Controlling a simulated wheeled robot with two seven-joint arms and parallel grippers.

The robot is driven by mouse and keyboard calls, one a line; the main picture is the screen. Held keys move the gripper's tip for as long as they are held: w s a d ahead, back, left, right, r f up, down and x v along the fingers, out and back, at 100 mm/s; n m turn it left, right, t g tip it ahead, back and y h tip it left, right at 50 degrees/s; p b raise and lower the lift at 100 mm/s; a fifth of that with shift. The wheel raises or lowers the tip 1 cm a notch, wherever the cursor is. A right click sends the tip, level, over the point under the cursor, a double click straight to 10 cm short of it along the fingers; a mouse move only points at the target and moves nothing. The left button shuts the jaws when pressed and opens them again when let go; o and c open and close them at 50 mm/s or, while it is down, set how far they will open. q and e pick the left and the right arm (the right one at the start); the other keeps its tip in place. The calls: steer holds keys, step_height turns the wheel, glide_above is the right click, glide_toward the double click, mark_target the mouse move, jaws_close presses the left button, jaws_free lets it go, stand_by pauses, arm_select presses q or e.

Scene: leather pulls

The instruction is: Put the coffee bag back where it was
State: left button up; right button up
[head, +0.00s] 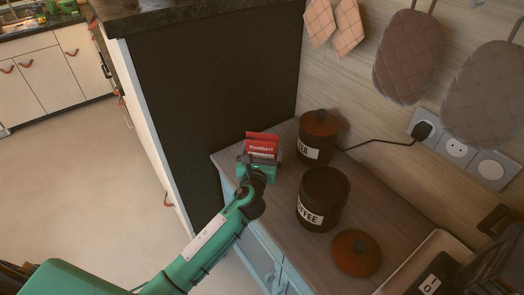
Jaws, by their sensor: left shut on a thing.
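My left gripper (258,166) is shut on the red and white coffee bag (263,144), over the far left corner of the wooden counter (286,204). The gripper hides the lower part of the bag, so I cannot tell whether the bag touches the counter. The dark coffee canister (323,200), labelled "COFFEE", stands on the counter to the right of the gripper. Its brown lid (356,252) lies on the counter in front of it.
A second dark canister (317,140) with its lid on stands just right of the bag. A tall dark cabinet side (215,90) rises behind and left. Sockets with a plugged cable (458,148) and hanging oven mitts (406,55) are on the right wall.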

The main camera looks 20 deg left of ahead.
arm_select(q)
steer(key=shift+f, duration=0.2)
steer(key=o, duration=0.8)
steer(key=shift+r, duration=0.2)
steer(key=shift+s+f, duration=0.1)
steer(key=shift+s, duration=0.25)
steer(key=s+d+b, duration=0.1)
steer(key=s, duration=1)
steer(key=shift+s+d, duration=0.15)
steer(key=shift+d, duration=0.05)
